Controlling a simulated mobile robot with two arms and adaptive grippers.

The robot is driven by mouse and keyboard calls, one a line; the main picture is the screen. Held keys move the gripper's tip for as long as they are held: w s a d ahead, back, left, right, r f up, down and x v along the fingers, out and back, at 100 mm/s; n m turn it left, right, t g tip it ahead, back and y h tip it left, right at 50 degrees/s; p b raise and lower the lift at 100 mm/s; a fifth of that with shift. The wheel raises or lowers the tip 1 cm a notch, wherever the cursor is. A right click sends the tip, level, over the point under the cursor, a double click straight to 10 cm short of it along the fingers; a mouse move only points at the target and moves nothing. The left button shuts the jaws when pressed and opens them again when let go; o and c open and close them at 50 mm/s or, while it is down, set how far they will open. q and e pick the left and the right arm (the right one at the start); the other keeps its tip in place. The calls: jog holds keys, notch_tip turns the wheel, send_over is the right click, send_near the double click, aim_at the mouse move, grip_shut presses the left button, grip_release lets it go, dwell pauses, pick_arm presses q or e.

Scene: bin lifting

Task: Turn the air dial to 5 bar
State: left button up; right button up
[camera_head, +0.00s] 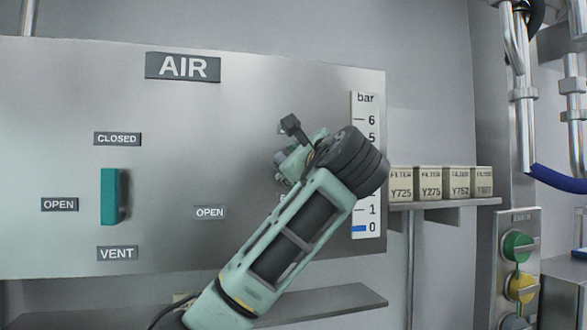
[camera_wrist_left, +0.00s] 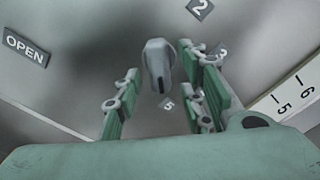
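The air panel (camera_head: 60,120) carries a white bar scale (camera_head: 362,210) with a short blue indicator (camera_head: 358,228) at 0. My left arm covers the dial and part of the scale in the head view. The grey dial knob (camera_wrist_left: 159,62) shows in the left wrist view, with a dark mark on its lower end. My left gripper (camera_wrist_left: 161,72) is open, one finger on each side of the knob, with visible gaps. My right gripper is out of view.
A teal lever (camera_head: 109,196) stands upright on the panel's left, between CLOSED and VENT labels. Filter boxes (camera_head: 428,183) sit on a shelf right of the panel. Pipes (camera_head: 524,110) and a box with coloured knobs (camera_head: 517,265) are farther right.

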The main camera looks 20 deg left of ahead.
pick_arm(q)
jog(key=shift+s, duration=0.1)
jog(key=v, duration=1.1)
jog(key=shift+s+d, duration=0.25)
jog(key=shift+s, duration=0.05)
